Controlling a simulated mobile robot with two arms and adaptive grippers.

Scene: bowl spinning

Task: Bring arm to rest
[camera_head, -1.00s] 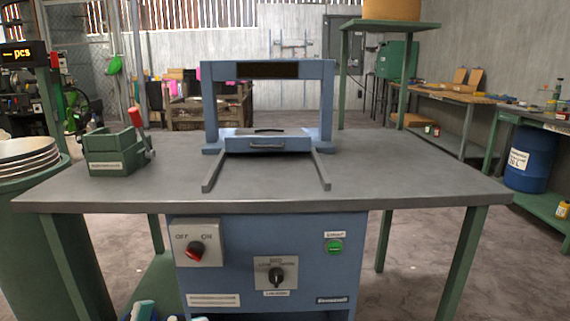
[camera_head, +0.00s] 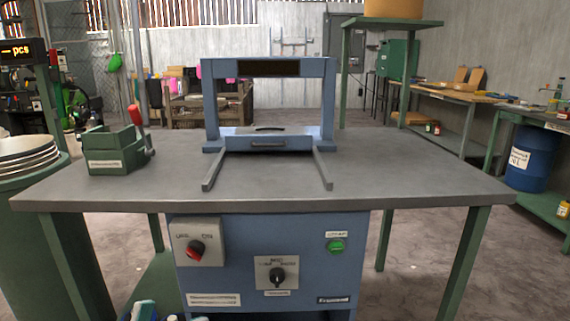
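Neither of my grippers nor my arms shows in the head view. A grey-topped workbench (camera_head: 400,175) stands in front of me. A blue machine frame (camera_head: 213,105) rises from its middle, with a flat blue drawer-like part that has a handle (camera_head: 268,145) at its foot. Two grey rails (camera_head: 323,170) run from it toward me. The blue front panel below carries a red OFF/ON knob (camera_head: 196,248), a black selector knob (camera_head: 277,275) and a green button (camera_head: 336,246).
A green bin box (camera_head: 105,160) sits on the bench's left side. A stack of plates (camera_head: 28,155) stands on a green drum at the far left. A blue barrel (camera_head: 530,160) and side benches are at the right. The bench top's right half is clear.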

